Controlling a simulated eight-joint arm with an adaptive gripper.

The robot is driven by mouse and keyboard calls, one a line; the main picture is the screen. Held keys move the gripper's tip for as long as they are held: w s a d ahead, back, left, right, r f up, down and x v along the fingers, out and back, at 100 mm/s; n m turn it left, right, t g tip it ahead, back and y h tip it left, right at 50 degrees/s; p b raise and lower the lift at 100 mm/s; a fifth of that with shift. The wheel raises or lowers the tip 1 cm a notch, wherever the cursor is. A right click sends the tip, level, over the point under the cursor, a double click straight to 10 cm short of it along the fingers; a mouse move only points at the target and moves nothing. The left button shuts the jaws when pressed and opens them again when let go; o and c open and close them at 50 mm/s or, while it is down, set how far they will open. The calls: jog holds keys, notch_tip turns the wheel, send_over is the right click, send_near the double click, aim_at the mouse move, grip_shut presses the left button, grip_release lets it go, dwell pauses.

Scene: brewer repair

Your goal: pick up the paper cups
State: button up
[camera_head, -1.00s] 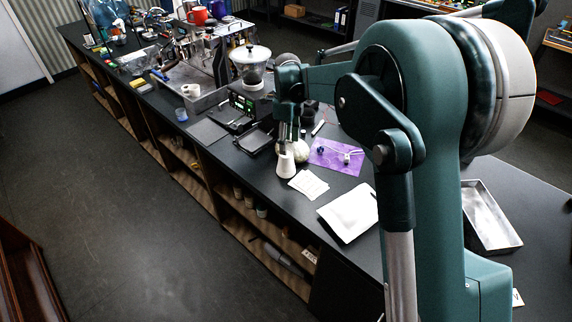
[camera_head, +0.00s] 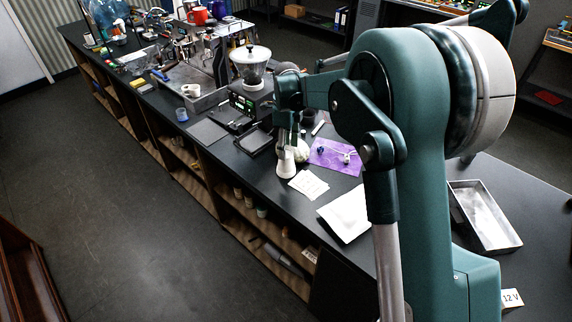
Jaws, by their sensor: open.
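A white tapered piece (camera_head: 286,163), which looks like upturned paper cups, stands on the dark counter (camera_head: 262,176) near its front edge. I cannot tell whether it is one cup or a stack. My gripper (camera_head: 288,146) is open and points down right at the top of this white piece. The fingers are small and dark here, so I cannot tell whether they touch it or are around it. A pale rounded thing (camera_head: 302,152) is partly hidden just behind the gripper.
White papers (camera_head: 309,184), a white sheet-like item (camera_head: 345,214) and a purple mat (camera_head: 328,157) with small parts lie to the right. A black scale-like device (camera_head: 254,140) and a grinder (camera_head: 250,75) stand to the left.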

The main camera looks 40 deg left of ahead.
aim_at(286, 162)
jog(key=shift+a+f+p, duration=0.2)
jog(key=shift+f+p, duration=0.1)
jog(key=shift+f, duration=2.3)
jog(key=c, duration=0.6)
